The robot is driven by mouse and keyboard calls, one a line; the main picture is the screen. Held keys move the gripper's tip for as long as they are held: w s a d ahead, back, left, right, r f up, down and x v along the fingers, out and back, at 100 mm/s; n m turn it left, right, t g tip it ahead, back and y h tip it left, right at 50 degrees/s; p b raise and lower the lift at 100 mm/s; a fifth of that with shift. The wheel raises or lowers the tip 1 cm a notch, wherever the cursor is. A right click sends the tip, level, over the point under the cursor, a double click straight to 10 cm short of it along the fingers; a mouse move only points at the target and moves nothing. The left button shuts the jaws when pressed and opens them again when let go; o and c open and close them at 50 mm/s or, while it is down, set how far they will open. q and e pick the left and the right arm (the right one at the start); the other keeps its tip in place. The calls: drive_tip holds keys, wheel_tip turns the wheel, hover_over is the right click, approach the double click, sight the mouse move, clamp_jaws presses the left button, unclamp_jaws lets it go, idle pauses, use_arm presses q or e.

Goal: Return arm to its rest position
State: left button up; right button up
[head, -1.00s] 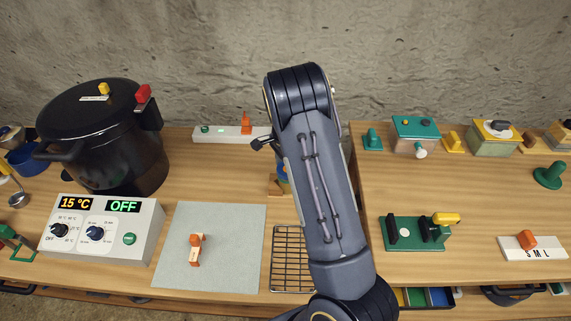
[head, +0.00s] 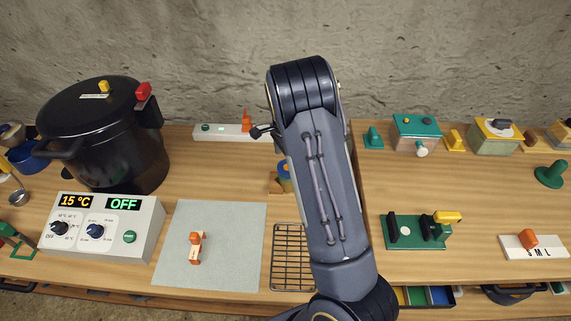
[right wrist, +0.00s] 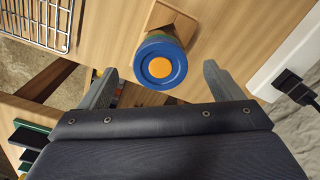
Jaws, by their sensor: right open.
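My right arm reaches up the middle of the head view, and its own links hide its gripper there. In the right wrist view my right gripper (right wrist: 160,70) is open, its two fingers wide apart. A round blue lid with an orange centre (right wrist: 172,78) shows beyond and between the fingertips, with a gap on both sides. The lidded thing stands by a wooden block (right wrist: 172,17). In the head view a sliver of it (head: 284,171) shows just left of my arm. My left gripper is not in view.
A black canner pot (head: 110,140) and a control box (head: 105,228) stand on the left. A grey mat (head: 225,235) and wire rack (head: 290,270) lie left of my arm. A white strip (head: 222,132) with a black plug lies behind. A green fixture (head: 408,235) stands right.

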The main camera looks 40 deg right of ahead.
wheel_tip(320, 180, up, 5)
drive_tip(key=shift+f+b, duration=0.1)
drive_tip(key=shift+b, duration=0.2)
